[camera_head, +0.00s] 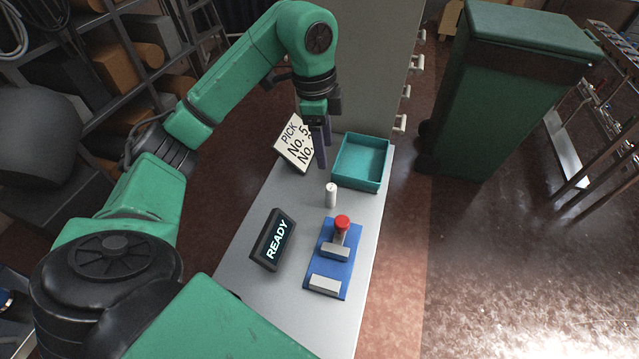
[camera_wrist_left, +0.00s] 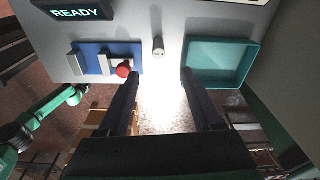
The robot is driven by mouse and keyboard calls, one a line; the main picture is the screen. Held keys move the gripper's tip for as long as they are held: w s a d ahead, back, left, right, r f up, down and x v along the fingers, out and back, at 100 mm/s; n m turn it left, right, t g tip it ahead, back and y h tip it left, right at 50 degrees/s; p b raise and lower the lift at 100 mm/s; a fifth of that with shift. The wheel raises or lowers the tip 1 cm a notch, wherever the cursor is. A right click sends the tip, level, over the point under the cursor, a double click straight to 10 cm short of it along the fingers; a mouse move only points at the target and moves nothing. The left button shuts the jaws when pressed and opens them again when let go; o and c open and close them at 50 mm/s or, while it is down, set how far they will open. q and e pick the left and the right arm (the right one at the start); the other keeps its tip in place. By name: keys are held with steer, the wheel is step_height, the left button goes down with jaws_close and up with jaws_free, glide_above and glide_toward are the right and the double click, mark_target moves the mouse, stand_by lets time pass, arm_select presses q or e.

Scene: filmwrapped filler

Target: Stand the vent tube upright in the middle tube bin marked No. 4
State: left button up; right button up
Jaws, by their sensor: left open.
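A small white cylinder (camera_head: 331,195) stands upright on the grey table (camera_head: 262,296), between the teal tray and the blue fixture. It also shows in the left wrist view (camera_wrist_left: 158,47). I cannot tell whether it is the vent tube. My left gripper (camera_head: 323,168) is open and empty above the table, near the tray's left side. Its two dark fingers (camera_wrist_left: 161,82) point toward the table in the left wrist view, apart from the cylinder. I see no tube bin and no No. 4 bin mark. My right gripper is not in view.
An empty teal tray (camera_head: 362,180) sits at the table's far end, beside a sign (camera_head: 294,143) reading PICK No. 5. A READY display (camera_head: 273,240) and a blue fixture (camera_head: 322,287) with a red knob (camera_head: 342,222) stand nearer. A green bin (camera_head: 490,110) stands right of the table.

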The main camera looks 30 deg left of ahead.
mark_target(330, 187)
arm_select(q)
steer(key=shift+n, duration=0.4)
steer(key=f+p, duration=0.2)
steer(key=f, duration=0.2)
steer(key=d+f+p, duration=0.1)
steer(key=f, duration=0.4)
steer(key=f+p, duration=0.2)
steer(key=f, duration=0.3)
steer(key=shift+w+d+p, duration=0.2)
steer(key=shift+d+p, duration=0.1)
steer(key=shift+d, duration=0.1)
steer(key=shift+f, duration=0.3)
jaws_close()
